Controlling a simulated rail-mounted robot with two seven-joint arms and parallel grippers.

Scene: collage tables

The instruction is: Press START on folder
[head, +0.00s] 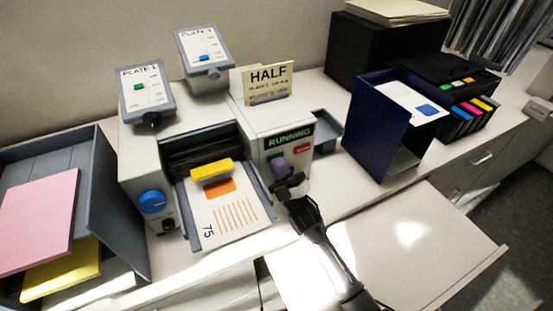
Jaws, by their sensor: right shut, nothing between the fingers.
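The folder (140,160) is a pale machine on the counter, with a feed tray holding a printed sheet (225,218) marked 75 and a yellow bar (211,169) across it. Its right front panel has a green display (288,138) reading RUNNING and a red button (303,149). My right gripper (283,177) is shut and empty, its tip at the panel just below the display. A purplish shape shows at the tip; whether this is a button, and whether I touch it, I cannot tell. Any START label is hidden or unreadable. My left gripper is out of view.
A HALF card (268,80) and two plate signs (146,88) stand on the machine. A grey bin (120,215) with pink and yellow paper is at left. A dark blue holder (375,130) and a black printer (460,75) stand right. A bare pale surface (430,245) lies at front right.

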